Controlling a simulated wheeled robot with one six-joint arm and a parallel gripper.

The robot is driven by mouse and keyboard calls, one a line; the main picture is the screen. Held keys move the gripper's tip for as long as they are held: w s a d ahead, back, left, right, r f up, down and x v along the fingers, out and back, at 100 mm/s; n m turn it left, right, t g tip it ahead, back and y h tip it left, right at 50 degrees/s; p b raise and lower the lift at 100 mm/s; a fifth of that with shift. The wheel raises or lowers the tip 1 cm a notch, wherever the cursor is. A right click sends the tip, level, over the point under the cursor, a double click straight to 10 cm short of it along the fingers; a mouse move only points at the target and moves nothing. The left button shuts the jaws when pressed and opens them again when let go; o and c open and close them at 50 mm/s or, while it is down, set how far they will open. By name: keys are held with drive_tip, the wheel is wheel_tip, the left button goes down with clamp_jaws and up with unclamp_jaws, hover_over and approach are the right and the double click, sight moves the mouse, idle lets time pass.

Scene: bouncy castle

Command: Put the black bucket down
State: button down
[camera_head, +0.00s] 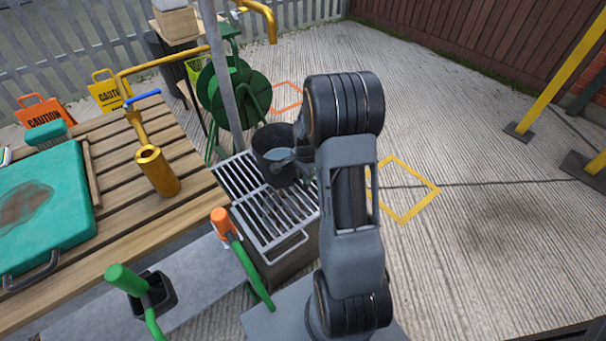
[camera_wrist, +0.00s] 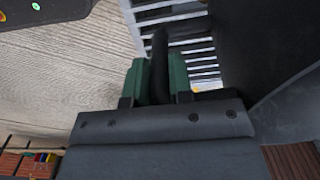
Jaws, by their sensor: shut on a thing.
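The black bucket (camera_head: 268,143) is upright at the far end of the slatted metal grate (camera_head: 262,212), in the head view. Something pale grey, perhaps water, shows inside it. I cannot tell whether its base touches the grate. My gripper (camera_head: 296,158) is at the bucket's right side, partly hidden by my arm. In the wrist view my gripper's green pads (camera_wrist: 159,80) are closed on a dark bar, the bucket's handle (camera_wrist: 160,50). A dark curved wall, seemingly the bucket, fills the right of that view (camera_wrist: 285,100), with the grate's slats behind the handle.
A wooden table (camera_head: 205,200) stands left of the grate, with a teal case (camera_head: 55,205) and a brass nozzle (camera_head: 158,170). A grey pole (camera_head: 230,95) and green hose reel (camera_head: 240,95) stand behind. Orange (camera_head: 300,98) and yellow (camera_head: 436,192) outlines mark the open concrete floor.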

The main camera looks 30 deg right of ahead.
drive_tip(key=shift+d+f, duration=0.2)
drive_tip(key=shift+d, duration=0.05)
drive_tip(key=shift+d+f+b, duration=0.15)
drive_tip(key=shift+f+b, duration=0.6)
drive_tip(key=shift+f, duration=0.9)
drive_tip(key=c, duration=1.4)
unclamp_jaws()
drive_tip(key=shift+s+f, duration=0.1)
drive_tip(key=shift+f, duration=0.1)
drive_tip(key=shift+c, duration=0.2)
drive_tip(key=o, duration=0.4)
drive_tip(key=shift+r, duration=0.1)
